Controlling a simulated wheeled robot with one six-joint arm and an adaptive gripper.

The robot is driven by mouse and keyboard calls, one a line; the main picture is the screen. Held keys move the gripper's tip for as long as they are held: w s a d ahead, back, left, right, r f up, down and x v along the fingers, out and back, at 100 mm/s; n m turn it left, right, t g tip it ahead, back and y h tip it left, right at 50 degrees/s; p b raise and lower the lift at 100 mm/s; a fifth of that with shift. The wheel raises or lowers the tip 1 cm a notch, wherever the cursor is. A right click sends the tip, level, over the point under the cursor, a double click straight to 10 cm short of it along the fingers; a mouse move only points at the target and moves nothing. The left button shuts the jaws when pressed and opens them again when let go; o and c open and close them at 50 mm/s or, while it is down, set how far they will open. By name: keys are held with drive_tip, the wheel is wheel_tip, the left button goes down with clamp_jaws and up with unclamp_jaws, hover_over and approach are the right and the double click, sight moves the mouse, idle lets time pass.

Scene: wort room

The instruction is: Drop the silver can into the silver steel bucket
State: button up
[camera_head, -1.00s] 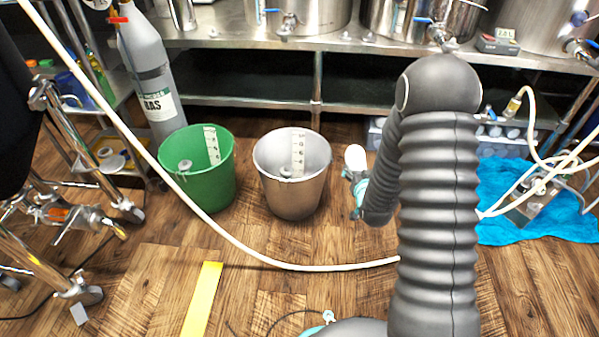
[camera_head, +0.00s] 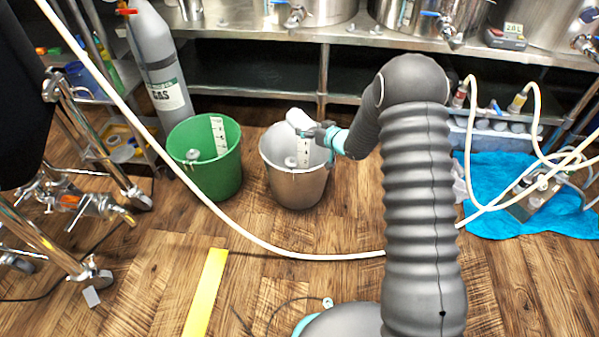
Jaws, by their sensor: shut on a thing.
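The silver steel bucket (camera_head: 295,190) stands upright on the wooden floor, with a white scale strip and a small grey object inside it. My gripper (camera_head: 309,126) reaches in from the right over the bucket's upper right rim. It is shut on a pale, whitish-silver can (camera_head: 299,119), which is tilted and appears above the bucket's opening. The gripper's fingers partly hide the can's lower end and a part of the far rim. The can's exact height above the rim is hard to tell.
A green bucket (camera_head: 221,178) stands just left of the steel bucket. A cream hose (camera_head: 245,235) crosses in front of both. A grey gas cylinder (camera_head: 160,65), a wheeled metal frame (camera_head: 35,240) and a steel shelf (camera_head: 230,27) stand around. Blue cloth (camera_head: 485,180) lies right.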

drive_tip(key=shift+f+b, duration=1.35)
drive_tip(key=shift+f, duration=0.95)
drive_tip(key=o, duration=0.9)
drive_tip(key=v, duration=1.2)
